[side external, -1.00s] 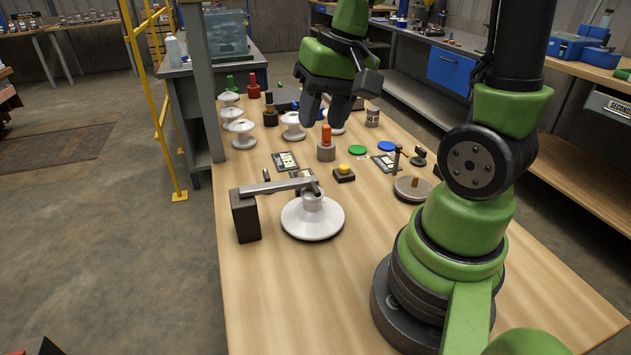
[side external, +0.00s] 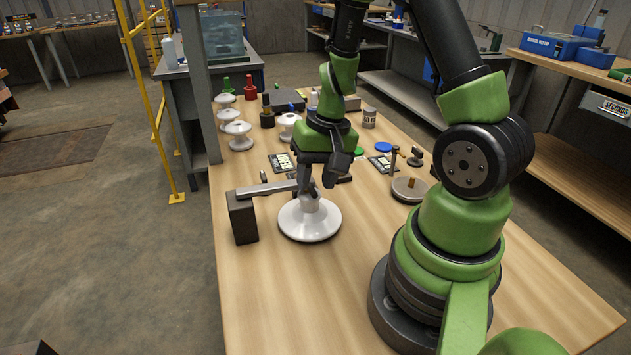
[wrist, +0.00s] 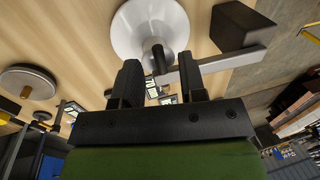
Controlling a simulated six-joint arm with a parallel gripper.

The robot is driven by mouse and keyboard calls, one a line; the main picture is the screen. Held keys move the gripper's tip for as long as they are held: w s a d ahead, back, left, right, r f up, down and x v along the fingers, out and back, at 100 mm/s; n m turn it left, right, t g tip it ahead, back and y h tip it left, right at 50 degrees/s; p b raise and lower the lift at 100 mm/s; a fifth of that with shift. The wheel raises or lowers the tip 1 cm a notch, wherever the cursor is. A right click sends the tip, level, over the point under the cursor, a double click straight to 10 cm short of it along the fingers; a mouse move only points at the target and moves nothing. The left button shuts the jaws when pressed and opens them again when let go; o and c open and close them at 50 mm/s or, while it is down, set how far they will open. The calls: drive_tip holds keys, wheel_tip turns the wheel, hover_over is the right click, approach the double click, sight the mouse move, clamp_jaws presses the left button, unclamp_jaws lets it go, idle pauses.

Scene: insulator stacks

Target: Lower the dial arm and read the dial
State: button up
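The dial arm is a grey bar (side external: 266,188) running from a dark block (side external: 242,217) to above a white insulator disc (side external: 310,220). In the wrist view the bar (wrist: 228,60) comes in from the right, beside the dark block (wrist: 236,25), and a dark stem (wrist: 158,58) shows over the white disc (wrist: 146,22). My gripper (side external: 318,184) is low over the bar's inner end; its fingers (wrist: 159,78) stand apart, with the stem between them in that view. I cannot tell whether they touch the bar. No dial face is readable.
Several white insulators (side external: 238,135) and bottles stand toward the back left. A round grey plate with a peg (side external: 408,190) is at right, near my base. Printed cards (side external: 281,163) lie behind the gripper. The front of the wooden bench (side external: 300,300) is clear.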

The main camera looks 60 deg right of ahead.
drive_tip(key=shift+f, duration=0.65)
clamp_jaws()
drive_tip(key=shift+w, duration=0.1)
drive_tip(key=shift+w+a+r, duration=0.15)
drive_tip(key=shift+a+r, duration=0.05)
drive_tip(key=shift+r, duration=0.5)
